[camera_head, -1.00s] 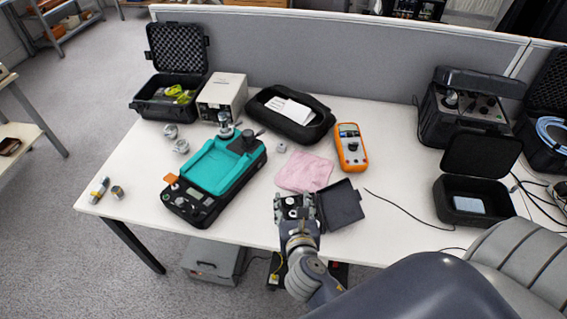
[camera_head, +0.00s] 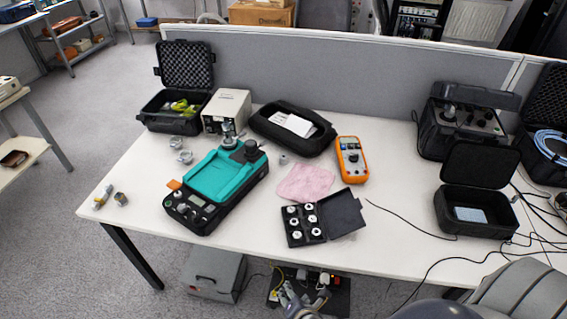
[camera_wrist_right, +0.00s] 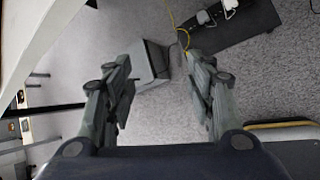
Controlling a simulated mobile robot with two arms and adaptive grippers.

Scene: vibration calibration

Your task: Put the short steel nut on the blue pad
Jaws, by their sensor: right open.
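A small black open case (camera_head: 303,238) near the table's front edge holds several light metal pieces in two rows. I cannot tell which of them, if any, is the short steel nut. A short metal piece (camera_head: 121,199) also stands at the table's left front edge, and a small ring-like piece (camera_head: 283,159) lies near the middle. A light blue pad (camera_head: 470,214) lies in an open black case at the right. My right gripper (camera_head: 302,298) is beyond the table's front edge, over the floor. In the right wrist view its fingers (camera_wrist_right: 160,72) are apart and empty. My left gripper is out of view.
A teal-topped instrument (camera_head: 215,182), a pink cloth (camera_head: 306,182) and an orange multimeter (camera_head: 351,160) are on the table. Black cables trail at the right. A grey box (camera_head: 214,272) stands on the floor. The table between the two small cases is mostly clear.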

